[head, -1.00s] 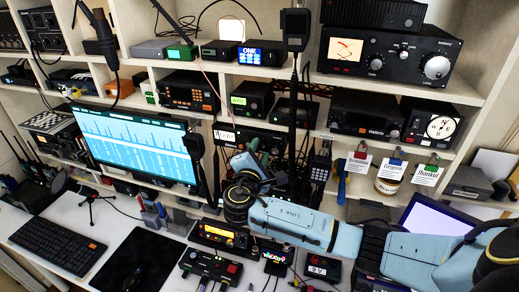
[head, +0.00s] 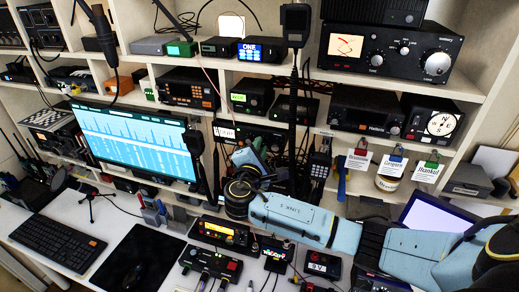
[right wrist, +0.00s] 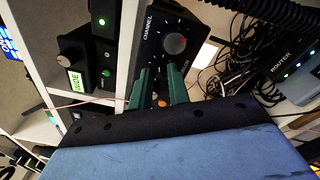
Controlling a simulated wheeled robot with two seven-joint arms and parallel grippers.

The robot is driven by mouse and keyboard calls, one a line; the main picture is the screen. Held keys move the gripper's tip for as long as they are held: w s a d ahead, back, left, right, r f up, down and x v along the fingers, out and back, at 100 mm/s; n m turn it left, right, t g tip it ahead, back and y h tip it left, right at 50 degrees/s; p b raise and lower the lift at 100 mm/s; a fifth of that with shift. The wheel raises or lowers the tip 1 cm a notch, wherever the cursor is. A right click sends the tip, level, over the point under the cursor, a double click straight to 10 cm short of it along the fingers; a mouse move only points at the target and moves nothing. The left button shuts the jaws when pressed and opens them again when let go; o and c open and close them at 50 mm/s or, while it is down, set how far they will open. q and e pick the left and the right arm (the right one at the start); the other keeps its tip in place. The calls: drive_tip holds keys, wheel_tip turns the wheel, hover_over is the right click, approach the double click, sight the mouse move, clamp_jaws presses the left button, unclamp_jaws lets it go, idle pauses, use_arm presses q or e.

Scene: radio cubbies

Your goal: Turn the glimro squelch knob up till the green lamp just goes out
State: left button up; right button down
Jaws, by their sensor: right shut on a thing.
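My right gripper (head: 240,157) reaches into the lower middle cubby, at a black radio with a white label (head: 224,133). I cannot read the label for certain. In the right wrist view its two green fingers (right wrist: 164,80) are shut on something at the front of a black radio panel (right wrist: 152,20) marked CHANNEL. The knob between the fingers is mostly hidden. The round channel dial (right wrist: 174,43) shows just beyond the fingertips. A small orange spot shows low between the fingers. I cannot make out a green lamp on this panel. My left gripper is not in view.
A small radio with a green WIDE display (right wrist: 75,82) sits beside the gripper, with a green light on the unit (right wrist: 102,22) near it. Cables and a router (right wrist: 285,75) are on the other side. A monitor (head: 135,143) stands left; desk radios (head: 222,235) lie below my arm.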

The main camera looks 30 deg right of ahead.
drive_tip(key=shift+f+m+h+b, duration=0.1)
drive_tip(key=shift+m+h+b, duration=0.2)
drive_tip(key=shift+m+b, duration=4.25)
drive_tip(key=shift+n+b, duration=0.25)
drive_tip(key=shift+b, duration=0.05)
drive_tip(key=c, duration=1.3)
unclamp_jaws()
drive_tip(key=b+v, duration=0.2)
drive_tip(key=v, duration=1.1)
drive_tip(key=shift+s+a, duration=0.15)
drive_tip(key=shift+a, duration=0.05)
